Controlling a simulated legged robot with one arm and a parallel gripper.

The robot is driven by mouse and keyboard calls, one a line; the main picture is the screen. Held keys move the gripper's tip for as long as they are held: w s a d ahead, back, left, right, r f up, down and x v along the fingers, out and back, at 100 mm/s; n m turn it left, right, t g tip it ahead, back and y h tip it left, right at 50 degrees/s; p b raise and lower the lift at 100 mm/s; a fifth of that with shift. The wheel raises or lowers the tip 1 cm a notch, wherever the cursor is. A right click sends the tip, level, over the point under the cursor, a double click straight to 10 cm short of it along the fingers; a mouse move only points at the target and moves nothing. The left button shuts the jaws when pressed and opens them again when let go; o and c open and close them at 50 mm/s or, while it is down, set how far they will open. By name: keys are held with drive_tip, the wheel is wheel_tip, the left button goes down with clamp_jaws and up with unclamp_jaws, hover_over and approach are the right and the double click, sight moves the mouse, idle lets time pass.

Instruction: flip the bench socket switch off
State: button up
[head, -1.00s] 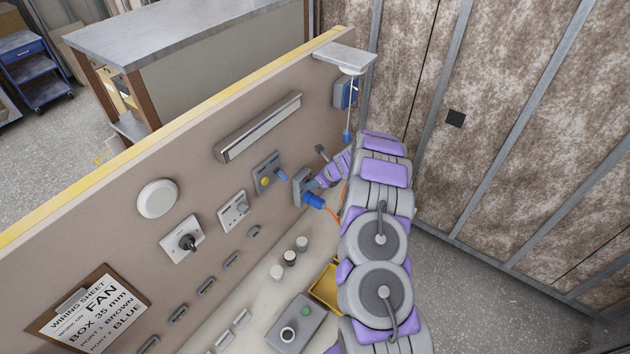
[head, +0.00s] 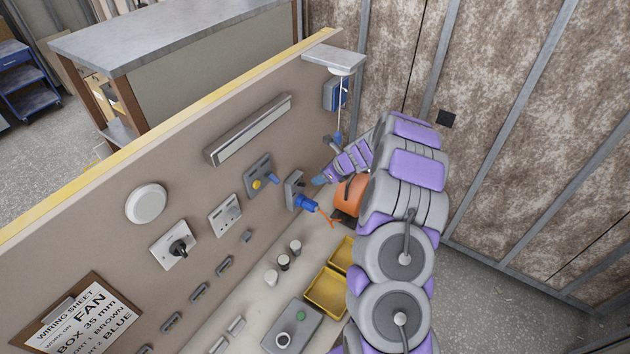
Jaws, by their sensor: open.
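A grey box-shaped socket (head: 294,188), seemingly the bench socket, is on the upright tan board. A blue plug (head: 307,203) with an orange lead is in its lower right side. The switch itself is too small to make out, and I cannot tell its position. My gripper (head: 321,180) is open, just right of the socket, pointing left towards it. A small gap seems to show between the fingertips and the socket. The purple and grey arm comes in from the lower right.
An orange object (head: 350,194) sits on the bench beside my arm. Yellow bins (head: 327,294), small cylinders (head: 283,263) and a grey button box (head: 291,328) are below the board. A blue box (head: 335,93) and hanging cord are above my gripper. A wall closes off the right.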

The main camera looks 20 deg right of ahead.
drive_tip(key=v, duration=0.7)
drive_tip(key=shift+s+d+r+b, duration=0.15)
drive_tip(key=shift+s+r+b, duration=0.1)
drive_tip(key=shift+b, duration=0.1)
drive_tip(key=s+a+r+n+g+b, duration=0.1)
drive_tip(key=s+a+n+g+b, duration=0.4)
drive_tip(key=s+a+n+b, duration=1.1)
drive_tip(key=s+a+f+n+g+h+b, duration=0.1)
drive_tip(key=s+f+n+b, duration=0.1)
drive_tip(key=s, duration=0.8)
drive_tip(key=s+a+f+n+g+h+b, duration=0.1)
drive_tip(key=s+a+f+n+h+b, duration=0.1)
drive_tip(key=s+n, duration=0.5)
drive_tip(key=s+a+f+n+g+h+b, duration=0.1)
drive_tip(key=s+f+n+b, duration=0.3)
drive_tip(key=s, duration=0.9)
drive_tip(key=shift+a+f, duration=0.55)
drive_tip(key=shift+f, duration=0.35)
